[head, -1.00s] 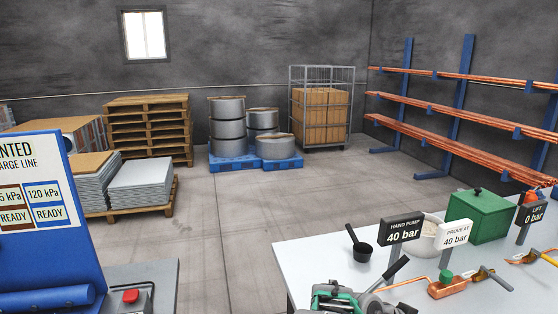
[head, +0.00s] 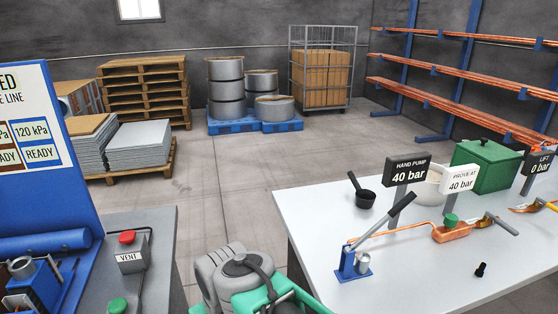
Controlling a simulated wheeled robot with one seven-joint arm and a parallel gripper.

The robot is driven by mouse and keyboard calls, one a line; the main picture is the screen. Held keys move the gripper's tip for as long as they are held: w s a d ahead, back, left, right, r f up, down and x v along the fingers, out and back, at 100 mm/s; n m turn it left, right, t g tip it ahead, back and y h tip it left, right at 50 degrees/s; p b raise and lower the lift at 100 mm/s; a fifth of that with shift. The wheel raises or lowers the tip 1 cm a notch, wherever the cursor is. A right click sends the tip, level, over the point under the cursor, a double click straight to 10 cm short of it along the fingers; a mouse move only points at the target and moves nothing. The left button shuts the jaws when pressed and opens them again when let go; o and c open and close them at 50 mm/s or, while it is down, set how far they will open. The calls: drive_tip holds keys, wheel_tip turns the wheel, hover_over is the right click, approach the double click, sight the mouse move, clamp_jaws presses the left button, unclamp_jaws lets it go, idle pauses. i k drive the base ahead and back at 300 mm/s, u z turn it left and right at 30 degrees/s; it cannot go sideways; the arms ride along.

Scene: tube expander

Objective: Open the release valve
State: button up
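On the white bench (head: 330,235), a blue hand pump (head: 352,263) with a long dark-handled lever stands near the front edge, under the "HAND PUMP 40 bar" sign (head: 407,170). A copper pipe runs from the pump to a copper block (head: 453,233) with a green knob (head: 451,219) on top. No part is labelled as the release valve, so I cannot tell which it is. My grey and green arm shows at the bottom middle, left of the bench. My gripper's fingers are not visible.
A small black piece (head: 481,269) lies on bare bench. Behind are a black scoop (head: 365,197), a white bowl (head: 428,187), the "PROVE AT" sign (head: 460,178) and a green box (head: 486,165). A grey table (head: 160,245) at left carries a red-topped VENT box (head: 130,256).

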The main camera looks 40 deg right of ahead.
sight(498, 221)
drive_tip(key=z, duration=2.8)
